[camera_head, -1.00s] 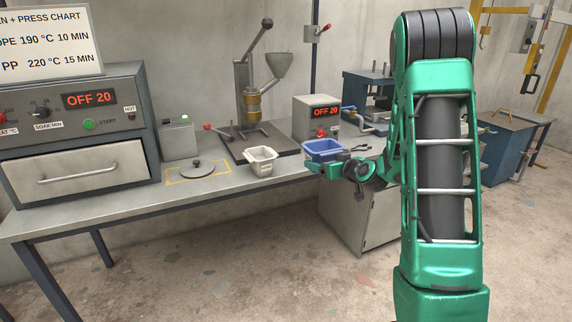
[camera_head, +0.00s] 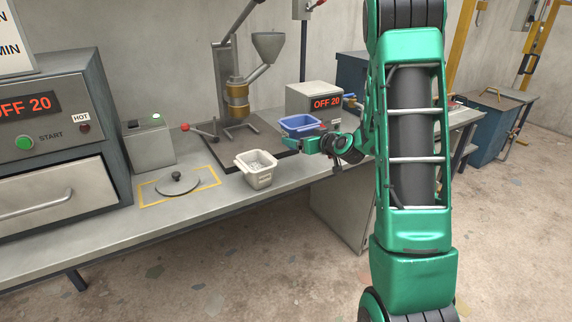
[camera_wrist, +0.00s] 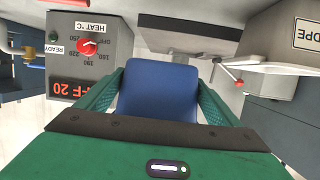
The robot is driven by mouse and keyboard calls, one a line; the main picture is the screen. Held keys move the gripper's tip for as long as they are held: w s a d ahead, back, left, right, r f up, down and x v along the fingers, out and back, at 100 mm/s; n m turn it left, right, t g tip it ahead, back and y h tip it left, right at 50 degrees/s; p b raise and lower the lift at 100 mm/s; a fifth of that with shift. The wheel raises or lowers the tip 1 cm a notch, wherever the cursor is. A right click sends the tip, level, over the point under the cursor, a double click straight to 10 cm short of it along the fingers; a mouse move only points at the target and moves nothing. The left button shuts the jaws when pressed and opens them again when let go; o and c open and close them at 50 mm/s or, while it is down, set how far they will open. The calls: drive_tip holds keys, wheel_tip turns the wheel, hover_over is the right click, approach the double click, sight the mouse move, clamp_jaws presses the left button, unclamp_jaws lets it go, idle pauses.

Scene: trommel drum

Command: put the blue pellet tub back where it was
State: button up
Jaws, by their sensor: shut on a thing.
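The blue pellet tub (camera_head: 300,123) is between the fingers of my gripper (camera_head: 322,143), near the bench's front edge, in front of the grey heater box. In the wrist view the tub (camera_wrist: 158,92) shows a plain blue wall, with green fingers on both sides of my gripper (camera_wrist: 158,95). My gripper is shut on it. I cannot tell whether the tub's base touches the bench. The tub's inside is mostly hidden.
A white tub (camera_head: 258,172) with pale pellets stands on the bench (camera_head: 110,235), left of my gripper. Behind are the injection press (camera_head: 237,95) and the heater box (camera_head: 312,100). A round lid (camera_head: 177,184) lies inside a yellow outline. The oven (camera_head: 55,140) stands at left.

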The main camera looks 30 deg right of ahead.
drive_tip(key=shift+w+d+f, duration=0.1)
drive_tip(key=shift+w+f, duration=0.05)
drive_tip(key=shift+f, duration=0.05)
hover_over(300, 170)
drive_tip(key=f, duration=0.5)
drive_tip(key=shift+w+f, duration=0.15)
drive_tip(key=shift+w, duration=0.1)
drive_tip(key=shift+f, duration=2.1)
drive_tip(key=shift+f, duration=0.1)
